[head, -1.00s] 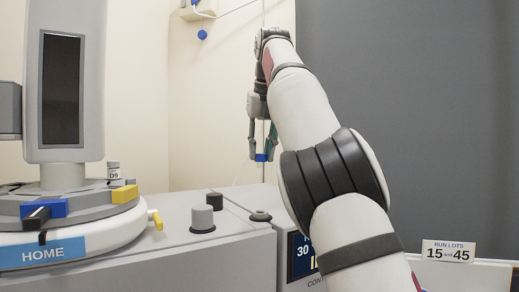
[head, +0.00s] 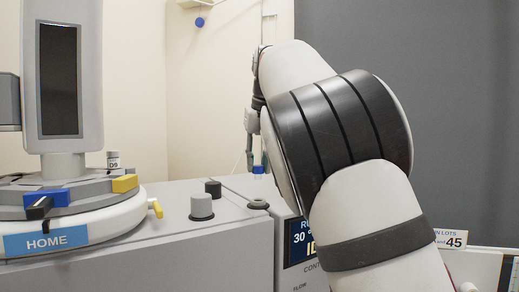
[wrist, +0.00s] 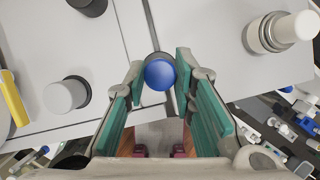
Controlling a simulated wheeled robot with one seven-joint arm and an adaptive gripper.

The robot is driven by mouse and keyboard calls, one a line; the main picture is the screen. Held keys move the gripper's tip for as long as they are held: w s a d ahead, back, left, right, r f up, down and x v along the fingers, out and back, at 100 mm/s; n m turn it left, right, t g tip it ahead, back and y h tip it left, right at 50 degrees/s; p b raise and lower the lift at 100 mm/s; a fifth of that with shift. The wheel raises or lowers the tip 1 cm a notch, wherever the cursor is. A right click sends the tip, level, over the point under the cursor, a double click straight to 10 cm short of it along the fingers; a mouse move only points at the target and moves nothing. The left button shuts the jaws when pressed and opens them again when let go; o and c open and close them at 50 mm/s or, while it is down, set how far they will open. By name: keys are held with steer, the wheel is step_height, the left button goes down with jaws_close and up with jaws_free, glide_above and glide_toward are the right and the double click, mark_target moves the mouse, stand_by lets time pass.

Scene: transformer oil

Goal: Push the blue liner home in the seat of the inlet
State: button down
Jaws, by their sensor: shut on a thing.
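The blue liner (wrist: 160,74) shows end-on as a blue disc between my fingertips in the wrist view. My gripper (wrist: 158,72), with green inner pads, is shut on it. In the head view the blue piece (head: 258,169) hangs above the bench top, and my arm hides most of the gripper (head: 254,165). The inlet (head: 258,204) is a low dark ring on the grey top, below the liner. In the wrist view a dark rim (wrist: 152,58), seemingly the inlet, shows behind the blue disc and is mostly covered. Any gap between them is hard to judge.
A grey knob (head: 201,207) and a black knob (head: 213,188) stand left of the inlet. The round turntable marked HOME (head: 45,240) with a tall column is farther left. In the wrist view a white cylinder (wrist: 280,32) stands at upper right.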

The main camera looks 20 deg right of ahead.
mark_target(260, 170)
steer(key=shift+s+f+p, duration=0.1)
steer(key=shift+f+p, duration=0.85)
steer(key=shift+f, duration=1.15)
steer(key=shift+f+p, duration=0.6)
steer(key=shift+f, duration=0.55)
stand_by(0.8)
steer(key=c, duration=1.3)
jaws_free()
steer(key=v, duration=1.2)
